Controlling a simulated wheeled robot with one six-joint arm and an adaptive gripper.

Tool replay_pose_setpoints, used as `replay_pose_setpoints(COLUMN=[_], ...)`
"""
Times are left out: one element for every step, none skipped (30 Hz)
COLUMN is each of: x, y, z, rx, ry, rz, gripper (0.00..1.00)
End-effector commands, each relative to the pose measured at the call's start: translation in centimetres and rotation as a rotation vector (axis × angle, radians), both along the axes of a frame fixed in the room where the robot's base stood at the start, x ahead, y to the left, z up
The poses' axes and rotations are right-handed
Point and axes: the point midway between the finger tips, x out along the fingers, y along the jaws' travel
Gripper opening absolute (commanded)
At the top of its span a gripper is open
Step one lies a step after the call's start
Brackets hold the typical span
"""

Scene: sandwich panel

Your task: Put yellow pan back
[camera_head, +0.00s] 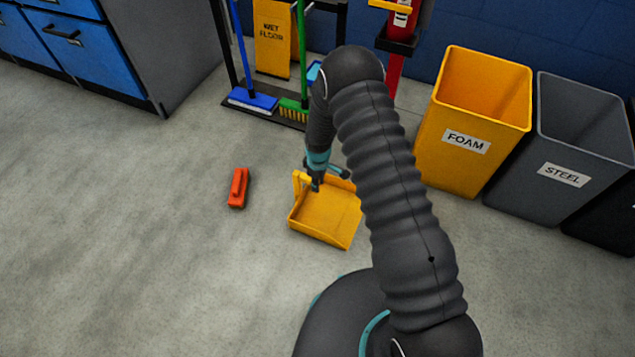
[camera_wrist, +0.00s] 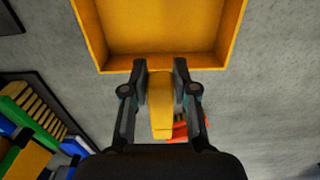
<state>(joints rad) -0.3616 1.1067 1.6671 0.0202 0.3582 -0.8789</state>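The yellow pan (camera_head: 335,222) is a square, shallow dustpan on or just above the grey floor. In the wrist view its tray (camera_wrist: 165,28) fills the top, with its open side away from me. In the wrist view the handle (camera_wrist: 160,105) lies between both fingers. My gripper (camera_head: 316,186) reaches down at the pan's handle side. Its fingers (camera_wrist: 160,68) look closed against both sides of the handle, with no clear gap.
An orange-red brush (camera_head: 238,188) lies on the floor left of the pan. A rack with a blue broom (camera_head: 252,100), green broom (camera_head: 293,108) and yellow wet-floor sign (camera_head: 272,38) stands behind. Yellow FOAM (camera_head: 465,115) and grey STEEL (camera_head: 565,130) bins stand right. Blue drawers (camera_head: 85,50) are far left.

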Motion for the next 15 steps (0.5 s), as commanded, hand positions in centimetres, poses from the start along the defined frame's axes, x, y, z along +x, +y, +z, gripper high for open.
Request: replay_pose_setpoints(x=[-0.02,-0.02,-0.02,-0.02,-0.02,-0.02,-0.02,-0.02,-0.01,-0.01,-0.01,-0.01,-0.01,-0.01,0.03], y=[-0.02,-0.03,-0.03,-0.03,-0.03,-0.03,-0.03,-0.03,-0.04,-0.04,-0.04,-0.04,-0.03,-0.03,-0.02], z=[0.02,0.02,0.02,0.03,0.03,0.03,0.03,0.03,0.03,0.05,0.09,0.20,0.33,0.51,0.73], rx=[0.000,0.000,-0.001,0.000,0.000,0.000,0.000,0.000,0.000,0.000,0.000,0.000,0.000,0.000,0.001], ry=[0.000,0.000,0.001,0.000,0.000,0.000,0.000,0.000,0.000,0.000,0.000,0.000,0.000,0.000,-0.001], rz=[0.000,0.000,0.000,0.000,0.000,0.000,0.000,0.000,0.000,0.000,0.000,0.000,0.000,0.000,0.000], gripper=[0.43,0.51,0.51,0.51,0.51,0.51,0.51,0.51,0.51,0.51,0.51,0.51,0.51,0.51,0.51])
